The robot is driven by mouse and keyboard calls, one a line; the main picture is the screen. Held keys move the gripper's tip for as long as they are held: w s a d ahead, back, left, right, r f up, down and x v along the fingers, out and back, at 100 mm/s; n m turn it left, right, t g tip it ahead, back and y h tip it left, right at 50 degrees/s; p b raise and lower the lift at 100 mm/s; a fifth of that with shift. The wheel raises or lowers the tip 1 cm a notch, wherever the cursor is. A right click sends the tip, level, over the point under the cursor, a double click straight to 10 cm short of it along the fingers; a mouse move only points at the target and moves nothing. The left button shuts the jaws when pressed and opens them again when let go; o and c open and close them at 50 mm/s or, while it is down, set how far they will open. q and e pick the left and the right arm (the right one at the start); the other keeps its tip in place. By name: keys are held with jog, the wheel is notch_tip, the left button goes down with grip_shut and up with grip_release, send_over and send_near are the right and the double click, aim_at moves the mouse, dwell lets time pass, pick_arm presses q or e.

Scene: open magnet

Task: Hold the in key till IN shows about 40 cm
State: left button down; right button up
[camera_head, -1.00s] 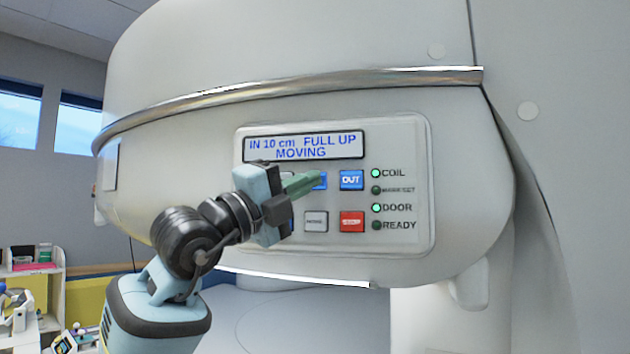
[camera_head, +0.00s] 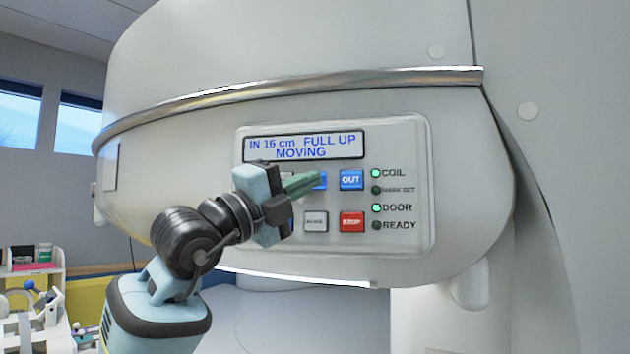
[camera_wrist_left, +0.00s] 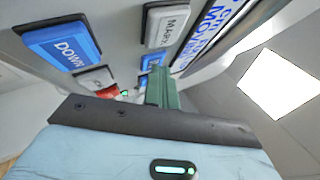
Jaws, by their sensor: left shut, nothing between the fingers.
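The control panel (camera_head: 405,135) is on the front of the white magnet housing. Its display (camera_head: 304,146) reads "IN 16 cm FULL UP MOVING". My left gripper (camera_head: 318,181) is shut and empty, its green fingertips at the blue in key (camera_head: 323,180), mostly hidden behind them. Contact itself is hidden, but the display shows motion. The blue OUT key (camera_head: 351,180) is just to the right. In the left wrist view the green fingers (camera_wrist_left: 160,85) reach toward the panel, past the DOWN key (camera_wrist_left: 62,45) and the MARK key (camera_wrist_left: 166,24). My right gripper is not in view.
Below are a grey key (camera_head: 316,221) and the red STOP key (camera_head: 351,222). COIL and DOOR lamps are lit green; READY (camera_head: 376,225) is dark. A shelf with small items (camera_head: 30,268) stands at the far left.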

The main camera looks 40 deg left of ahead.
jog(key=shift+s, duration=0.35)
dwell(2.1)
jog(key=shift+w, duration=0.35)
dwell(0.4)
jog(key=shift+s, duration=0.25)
pick_arm(q)
jog(key=shift+s, duration=0.1)
jog(key=shift+s+d, duration=0.35)
jog(key=shift+s, duration=0.35)
jog(key=shift+s+d+p, duration=0.1)
jog(key=shift+s+d, duration=0.2)
jog(key=shift+s, duration=0.5)
jog(key=shift+s+d+p, duration=0.1)
jog(key=shift+s+d, duration=0.2)
jog(key=shift+s, duration=0.45)
jog(key=shift+s+d+p, duration=0.1)
jog(key=shift+s+d, duration=0.2)
jog(key=shift+s, duration=0.5)
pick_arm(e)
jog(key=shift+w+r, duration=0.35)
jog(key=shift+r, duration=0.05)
